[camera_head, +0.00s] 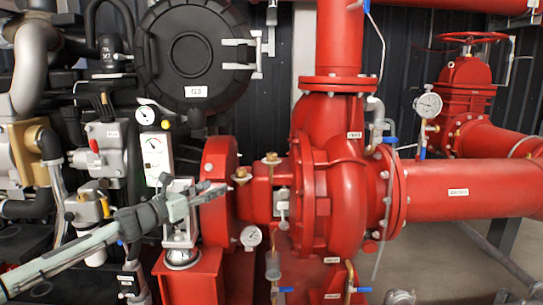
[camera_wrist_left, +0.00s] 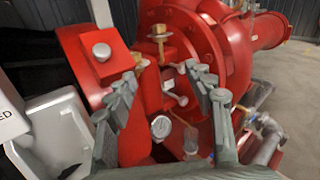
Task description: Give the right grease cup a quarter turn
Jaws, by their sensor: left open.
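The right grease cup (camera_head: 271,158) is a small brass cup on top of the red bearing housing, left of the pump casing. It stands upright in the left wrist view (camera_wrist_left: 159,34), above the space between the fingertips. A second brass cup (camera_head: 241,175) sits to its left. My left gripper (camera_head: 213,191) reaches in from the left, its tips in front of the red coupling guard and left of both cups. Its fingers are spread with nothing between them in the left wrist view (camera_wrist_left: 164,76). They look apart from the right cup. My right gripper is not in view.
The red pump casing (camera_head: 342,185) stands right of the cups. A gauge (camera_head: 251,236) hangs below the housing and shows in the wrist view (camera_wrist_left: 161,127). The red guard (camera_head: 219,160) is close to the gripper. Dark engine parts and pipes crowd the left.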

